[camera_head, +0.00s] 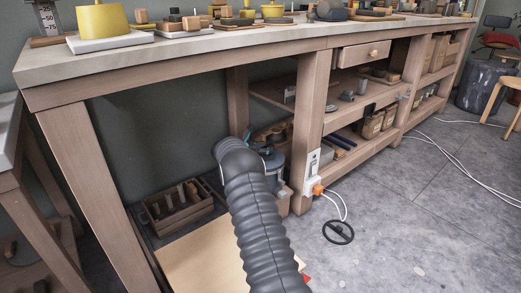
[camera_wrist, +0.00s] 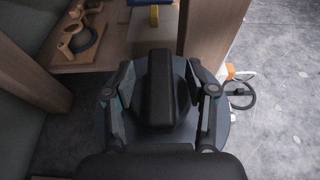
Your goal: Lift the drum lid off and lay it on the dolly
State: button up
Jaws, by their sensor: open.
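In the wrist view, the dark grey-blue round drum lid (camera_wrist: 145,122) lies below my gripper (camera_wrist: 162,78). A thick black bar-like handle (camera_wrist: 173,95) stands up on it. My gripper is open, with one finger on each side of the handle; I cannot tell whether either touches it. In the head view, the lid and drum (camera_head: 274,162) show only in part under the bench, behind my black-sleeved arm.
The wooden bench (camera_head: 180,68) overhangs the drum, and its leg (camera_head: 307,125) stands close by. A white power strip with an orange plug (camera_head: 317,188) and cables is on that leg. A wooden crate (camera_head: 178,207) and a pale board (camera_head: 200,255) lie left. Floor at right is mostly clear.

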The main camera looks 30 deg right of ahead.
aim_at(265, 147)
grip_shut()
jog(key=c, duration=1)
grip_release()
grip_shut()
jog(key=shift+r, duration=0.1)
jog(key=shift+r+p, duration=1)
jog(key=shift+r, duration=0.55)
jog(key=shift+r, duration=0.25)
